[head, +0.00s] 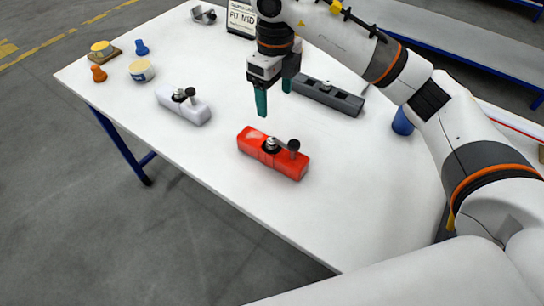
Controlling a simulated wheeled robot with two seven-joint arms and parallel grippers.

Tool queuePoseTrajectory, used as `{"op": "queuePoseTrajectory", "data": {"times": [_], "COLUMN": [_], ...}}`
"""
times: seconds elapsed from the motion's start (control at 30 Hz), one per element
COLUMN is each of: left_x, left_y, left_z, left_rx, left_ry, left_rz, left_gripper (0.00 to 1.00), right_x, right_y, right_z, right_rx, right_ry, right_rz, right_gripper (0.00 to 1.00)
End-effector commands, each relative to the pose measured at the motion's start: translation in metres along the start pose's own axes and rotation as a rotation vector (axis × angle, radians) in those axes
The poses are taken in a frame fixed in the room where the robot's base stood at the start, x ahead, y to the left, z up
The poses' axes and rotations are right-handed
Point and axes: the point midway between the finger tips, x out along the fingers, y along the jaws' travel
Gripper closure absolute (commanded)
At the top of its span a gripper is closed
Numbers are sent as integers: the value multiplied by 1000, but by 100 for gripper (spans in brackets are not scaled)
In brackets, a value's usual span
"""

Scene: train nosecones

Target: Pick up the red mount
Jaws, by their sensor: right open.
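The red mount (254,143) is a red block with a dark knob and lever on top. It lies on the white table (345,215) near its front edge, in the middle of the head view. My right gripper (273,97) points down above the table, behind the red mount in the picture and apart from it. Its two green fingers are open with nothing between them. My left gripper is not in view.
A white mount (172,101) lies left of the red one. A dark grey mount (335,97) lies behind my right gripper. A blue cylinder (402,124) stands to the right. Tubs, small orange and blue pieces and a sign (241,18) are farther back.

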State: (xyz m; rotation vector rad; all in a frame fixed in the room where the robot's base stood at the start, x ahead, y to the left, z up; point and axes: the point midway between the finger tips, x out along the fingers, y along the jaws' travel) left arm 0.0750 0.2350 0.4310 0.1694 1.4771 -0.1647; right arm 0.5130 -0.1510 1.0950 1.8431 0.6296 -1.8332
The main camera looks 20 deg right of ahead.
Motion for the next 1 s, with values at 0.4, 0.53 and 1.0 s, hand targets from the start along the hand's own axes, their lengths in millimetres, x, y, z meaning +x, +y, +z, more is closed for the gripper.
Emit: {"op": "queuePoseTrajectory", "data": {"times": [0.4, 0.53, 1.0], "left_x": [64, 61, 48], "left_y": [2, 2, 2], "left_z": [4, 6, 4], "left_rx": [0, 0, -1], "left_ry": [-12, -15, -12], "left_rz": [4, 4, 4], "left_gripper": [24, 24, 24], "right_x": [64, 76, 134], "right_y": [0, 0, 0], "right_z": [0, 0, -1], "right_rx": [1, 1, 1], "right_ry": [-1, -4, -2], "right_rz": [0, -2, -1], "right_gripper": [26, 26, 26]}}
